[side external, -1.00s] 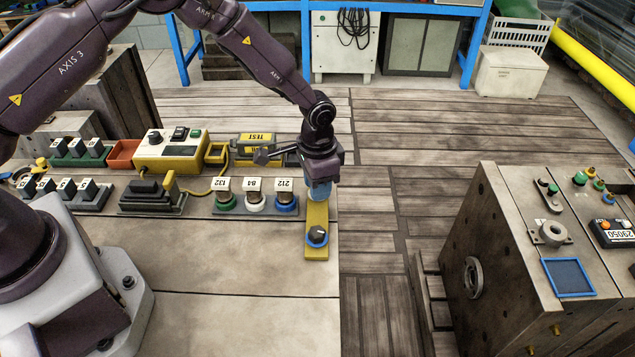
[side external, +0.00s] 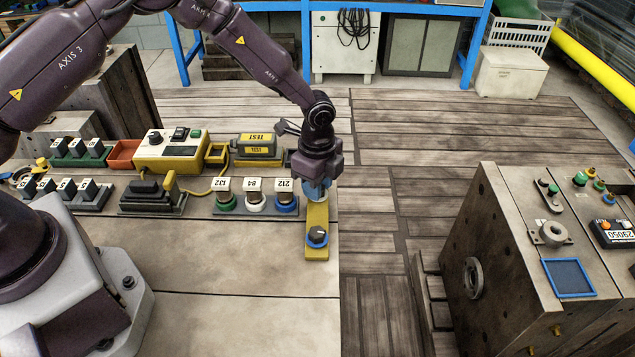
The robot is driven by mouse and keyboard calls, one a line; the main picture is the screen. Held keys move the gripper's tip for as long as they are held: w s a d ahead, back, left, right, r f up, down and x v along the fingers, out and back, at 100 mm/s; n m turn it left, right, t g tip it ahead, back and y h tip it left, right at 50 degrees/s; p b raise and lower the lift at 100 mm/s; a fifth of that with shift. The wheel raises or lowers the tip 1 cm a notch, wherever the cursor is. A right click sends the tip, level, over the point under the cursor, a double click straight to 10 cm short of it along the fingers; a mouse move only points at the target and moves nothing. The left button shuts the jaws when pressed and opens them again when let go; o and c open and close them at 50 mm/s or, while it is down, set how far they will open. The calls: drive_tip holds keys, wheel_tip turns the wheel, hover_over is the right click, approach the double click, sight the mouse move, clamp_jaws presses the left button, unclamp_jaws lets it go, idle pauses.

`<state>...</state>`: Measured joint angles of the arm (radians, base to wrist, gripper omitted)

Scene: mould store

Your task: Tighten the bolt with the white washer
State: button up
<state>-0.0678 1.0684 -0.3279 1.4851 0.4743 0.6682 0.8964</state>
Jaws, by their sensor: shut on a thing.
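A yellow plate (side external: 318,215) lies near the right edge of the bench. A dark bolt with a blue washer (side external: 317,237) stands at its near end. My gripper (side external: 317,196) points down over the plate's far end, with light blue at its tip, and is shut on what seems to be the bolt there. That bolt and its washer are hidden, so I cannot tell the washer's colour. Left of the plate, a grey holder carries dark pieces with a green ring (side external: 225,202), a white ring (side external: 254,204) and a blue ring (side external: 285,205), tagged 132, 84 and 212.
A yellow and white control box (side external: 172,152), a dark TEST unit (side external: 255,146) and an orange-red bin (side external: 123,155) stand behind the holder. Numbered blocks fill the left. The bench front is clear. A large mould block (side external: 520,260) stands right, across a gap.

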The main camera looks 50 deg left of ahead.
drive_tip(key=m, duration=0.4)
drive_tip(key=shift+r+m, duration=0.15)
drive_tip(key=shift+m, duration=0.15)
drive_tip(key=m, duration=0.3)
drive_tip(key=shift+d+m, duration=0.1)
drive_tip(key=shift+m, duration=0.2)
drive_tip(key=m, duration=0.4)
drive_tip(key=shift+m, duration=2.1)
drive_tip(key=o, duration=0.9)
wheel_tip(320, 180, up, 13)
drive_tip(key=shift+f, duration=0.1)
